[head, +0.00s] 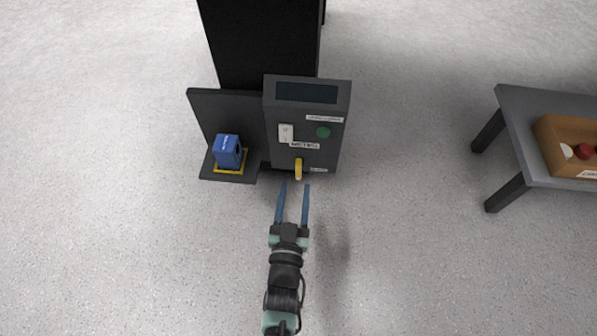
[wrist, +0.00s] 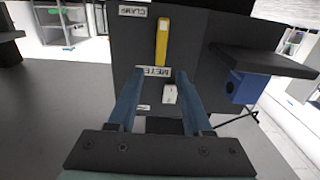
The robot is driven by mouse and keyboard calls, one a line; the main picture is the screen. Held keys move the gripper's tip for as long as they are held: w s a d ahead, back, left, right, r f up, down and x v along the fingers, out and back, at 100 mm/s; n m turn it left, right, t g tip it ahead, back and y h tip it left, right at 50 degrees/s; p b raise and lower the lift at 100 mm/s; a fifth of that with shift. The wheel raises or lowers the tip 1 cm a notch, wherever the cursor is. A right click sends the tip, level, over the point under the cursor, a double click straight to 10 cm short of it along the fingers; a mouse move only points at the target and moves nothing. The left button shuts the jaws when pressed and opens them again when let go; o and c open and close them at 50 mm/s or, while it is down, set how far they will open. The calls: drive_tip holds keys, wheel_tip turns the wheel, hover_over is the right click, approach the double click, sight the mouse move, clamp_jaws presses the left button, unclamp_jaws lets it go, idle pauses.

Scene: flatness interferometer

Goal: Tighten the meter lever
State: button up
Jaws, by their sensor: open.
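The meter (head: 336,105) is a dark box with a slanted front and a METER label. A short yellow lever (head: 298,168) sits low on its front and points toward me. In the wrist view the yellow lever (wrist: 162,40) stands lengthwise beside a CLAMP label (wrist: 133,10). My gripper (head: 295,185) is open and empty, its two blue fingers pointing at the meter. The fingertips are just short of the lever, one to each side of its line. In the wrist view my gripper (wrist: 162,72) has the lever beyond the gap between its fingers, with no visible contact.
A table (head: 520,105) with a brown box (head: 551,146) stands right. The floor between is clear.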

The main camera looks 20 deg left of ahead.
sight(298, 167)
drive_tip(key=b+x, duration=0.3)
drive_tip(key=x, duration=0.3)
drive_tip(key=shift+w+f, duration=0.1)
drive_tip(key=shift+w, duration=0.15)
clamp_jaws()
